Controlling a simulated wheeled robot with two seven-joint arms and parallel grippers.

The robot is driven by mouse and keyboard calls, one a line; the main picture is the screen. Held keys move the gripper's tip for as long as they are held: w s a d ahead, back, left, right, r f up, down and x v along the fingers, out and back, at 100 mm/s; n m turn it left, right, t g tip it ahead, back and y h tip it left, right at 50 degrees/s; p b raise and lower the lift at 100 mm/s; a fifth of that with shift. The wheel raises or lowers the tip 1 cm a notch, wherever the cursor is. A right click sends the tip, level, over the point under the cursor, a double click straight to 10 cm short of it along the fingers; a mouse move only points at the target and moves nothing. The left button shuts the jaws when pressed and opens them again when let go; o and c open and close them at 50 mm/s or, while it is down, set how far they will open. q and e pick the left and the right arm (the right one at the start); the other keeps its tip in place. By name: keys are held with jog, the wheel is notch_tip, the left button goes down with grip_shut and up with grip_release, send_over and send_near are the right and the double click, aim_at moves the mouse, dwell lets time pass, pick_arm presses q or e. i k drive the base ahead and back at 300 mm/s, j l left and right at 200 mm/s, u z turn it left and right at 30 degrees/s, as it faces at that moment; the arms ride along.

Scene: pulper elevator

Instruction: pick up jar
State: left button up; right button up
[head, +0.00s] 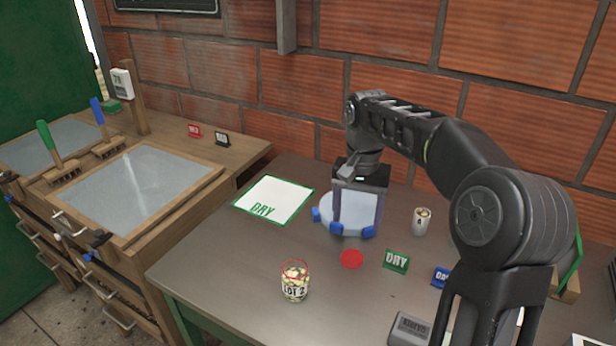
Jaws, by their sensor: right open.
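A clear jar (295,284) marked "LOT 2", with a red rim and pale pieces inside, stands upright on the grey table near its front edge. A flat red disc (351,259), perhaps its lid, lies to its right. My right gripper (345,222), with blue fingertips, is open and points down over a round pale plate (329,208) behind the jar. It is apart from the jar, farther back and to the right. The gripper hides part of the plate. My left gripper is not in view.
A white mat marked "DRY" (274,200) lies at the back left of the table (205,255). A small cup marked "4" (422,221) and a green "DRY" sign (396,261) stand right of the gripper. A brick wall (310,90) rises behind.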

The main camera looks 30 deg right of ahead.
aim_at(295, 275)
jog(key=k+j, duration=0.8)
jog(key=j, duration=0.15)
